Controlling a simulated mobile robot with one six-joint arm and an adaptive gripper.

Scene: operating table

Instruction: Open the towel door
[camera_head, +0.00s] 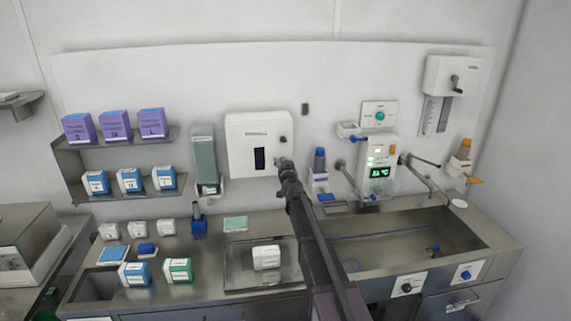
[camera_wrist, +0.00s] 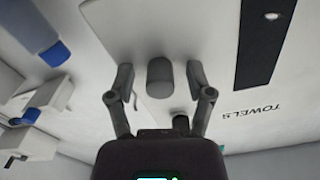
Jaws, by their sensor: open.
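The white towel dispenser (camera_head: 246,128) is on the back wall, with a dark window in its front. Its door looks flush in the head view. In the wrist view, the dispenser (camera_wrist: 210,60) appears upside down with the word TOWELS. A grey cylindrical knob (camera_wrist: 160,77) stands out from the front. My gripper (camera_wrist: 160,82) is open, with one finger on each side of this knob and visible gaps. In the head view, my gripper (camera_head: 281,164) is at the dispenser's lower right and hides the knob. A smaller dark knob (camera_head: 283,140) shows above it.
A green-fronted dispenser (camera_head: 204,155) hangs to the left. A blue-capped bottle (camera_head: 319,160) and a control panel (camera_head: 378,165) are to the right. The counter below holds a tray (camera_head: 237,278) with a white roll (camera_head: 266,257), and a sink (camera_head: 400,245) at right.

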